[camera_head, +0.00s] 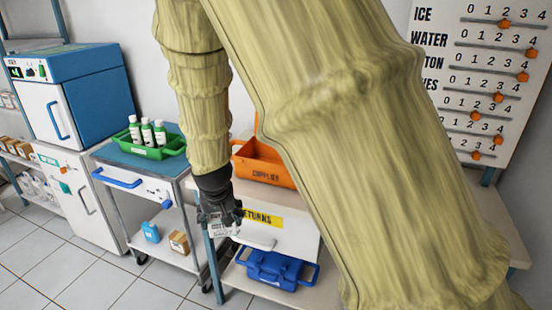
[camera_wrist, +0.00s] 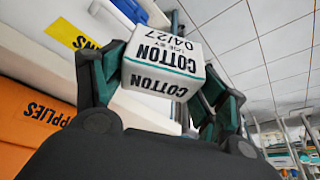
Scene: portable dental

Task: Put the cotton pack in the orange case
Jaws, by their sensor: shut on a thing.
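My gripper (camera_head: 220,213) is shut on the cotton pack, a white box with a teal stripe and the word COTTON. The cotton pack (camera_wrist: 163,62) sits between the fingers in the wrist view, and in the head view it is small and partly hidden by the gripper. The orange case (camera_head: 263,170), an open-topped bin marked SUPPLIES, stands on the bench to the right of and above my gripper. Its orange wall also shows at the left of the wrist view (camera_wrist: 30,100). My gripper is outside the case, in front of the bench. My arm hides part of the case's surroundings.
A white drawer front with a yellow RETURNS label (camera_head: 262,221) is beside my gripper. A blue case (camera_head: 275,270) lies on the shelf below. A cart with a green tray (camera_head: 150,148) of bottles stands to the left. Open floor lies at front left.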

